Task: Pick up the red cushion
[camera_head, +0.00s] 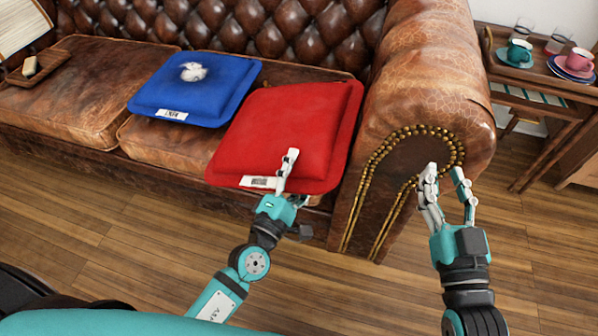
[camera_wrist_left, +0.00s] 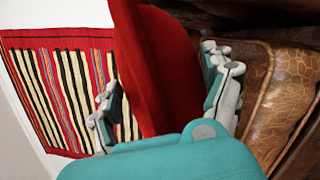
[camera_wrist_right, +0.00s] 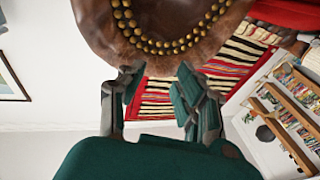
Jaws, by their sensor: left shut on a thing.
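The red cushion (camera_head: 290,130) lies on the right end of the brown leather sofa, against the armrest. A white label (camera_head: 259,182) shows on its front edge. My left gripper (camera_head: 290,178) is at that front edge, one finger over the top. In the left wrist view, the red cushion (camera_wrist_left: 165,70) runs between the two fingers of my left gripper (camera_wrist_left: 165,95), which is shut on it. The lower finger is mostly hidden in the head view. My right gripper (camera_head: 447,180) is open and empty in front of the armrest; it also shows in the right wrist view (camera_wrist_right: 160,90).
A blue cushion (camera_head: 193,100) with a white round thing (camera_head: 193,72) on it lies left of the red one. The sofa armrest (camera_head: 430,80) stands close on the right. A side table (camera_head: 545,82) with cups and glasses is at the far right. The wood floor (camera_head: 120,240) in front is clear.

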